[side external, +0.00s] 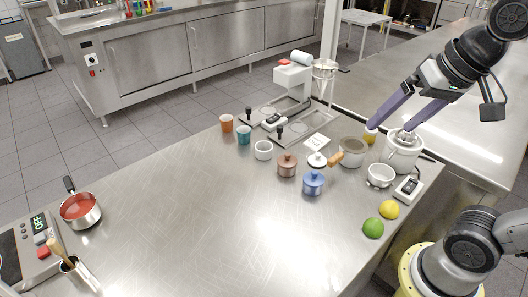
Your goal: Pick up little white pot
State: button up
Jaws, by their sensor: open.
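A little white pot (316,160) with a lid and a dark knob stands on the steel table, right of a brown lidded pot (287,166) and behind a blue lidded pot (313,183). The blue pot partly hides it. My gripper (391,127) is at the right, with two purple fingers spread apart and pointing down. It is open, and I see nothing held between the fingers. It is to the right of the white pot and apart from it, above the area of a white canister (402,155).
Near the canister are a grey-topped jar (352,150), a white bowl (380,175) and a small scale (408,188). A lemon (389,210) and lime (373,228) lie in front. The table's middle (220,210) is clear.

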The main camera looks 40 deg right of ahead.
jog(key=w+r+m, duration=0.2)
jog(key=w+r, duration=0.2)
jog(key=w, duration=0.2)
jog(key=m+g, duration=0.5)
jog(key=m, duration=0.1)
send_over(264, 146)
jog(key=s+a, duration=0.1)
jog(key=a, duration=0.1)
notch_tip(264, 146, down, 22)
jog(key=shift+s+r, duration=0.1)
jog(key=shift+r, duration=0.15)
jog(key=shift+s+d+f, duration=0.1)
jog(key=shift+d+f, duration=0.05)
jog(key=shift+f, duration=1.35)
jog(key=shift+s+d+f, duration=0.1)
jog(key=shift+f, duration=1.35)
